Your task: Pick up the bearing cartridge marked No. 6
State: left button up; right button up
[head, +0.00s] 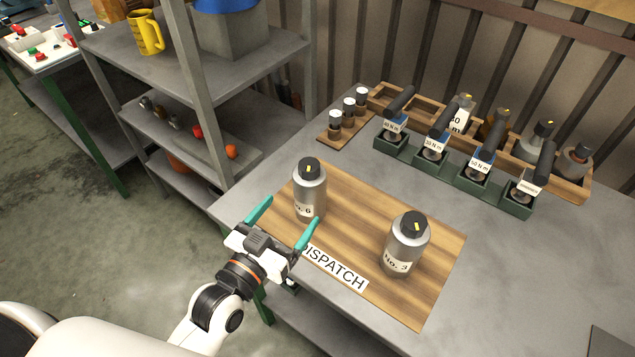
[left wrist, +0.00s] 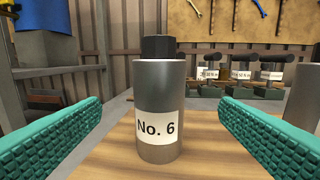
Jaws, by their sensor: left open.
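The bearing cartridge marked No. 6 (head: 309,186) is a grey metal cylinder with a black cap. It stands upright on the wooden dispatch board (head: 430,306). In the left wrist view the No. 6 cartridge (left wrist: 158,95) stands centred, its label facing the camera. My left gripper (head: 283,222) is open, with teal fingers pointing toward the cartridge. In the left wrist view the left gripper's fingers (left wrist: 158,125) lie to either side of the picture, and the cartridge shows between and beyond them. I see no contact. My right gripper is not in view.
A similar cartridge marked No. 3 (head: 405,247) stands on the board to the right. Green holders (head: 455,177) with labelled torque tools stand behind, before a wooden crate (head: 578,188). A small wooden rack (head: 344,134) stands at the back left. Grey shelving (head: 199,95) rises at the left.

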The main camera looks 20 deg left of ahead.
aim_at(301, 197)
pick_arm(q)
jog(key=p+x, duration=0.1)
jog(key=x, duration=0.3)
jog(key=shift+w+d+r, duration=0.1)
jog(key=shift+w+r, duration=0.05)
jog(key=shift+w, duration=0.5)
jog(key=p+x, duration=0.1)
jog(key=x, duration=0.3)
jog(key=shift+w, duration=0.2)
jog(key=shift+w+d, duration=0.2)
jog(key=shift+w, duration=0.25)
jog(key=shift+c, duration=1.4)
jog(key=c, duration=1.5)
jog(key=shift+r, duration=0.15)
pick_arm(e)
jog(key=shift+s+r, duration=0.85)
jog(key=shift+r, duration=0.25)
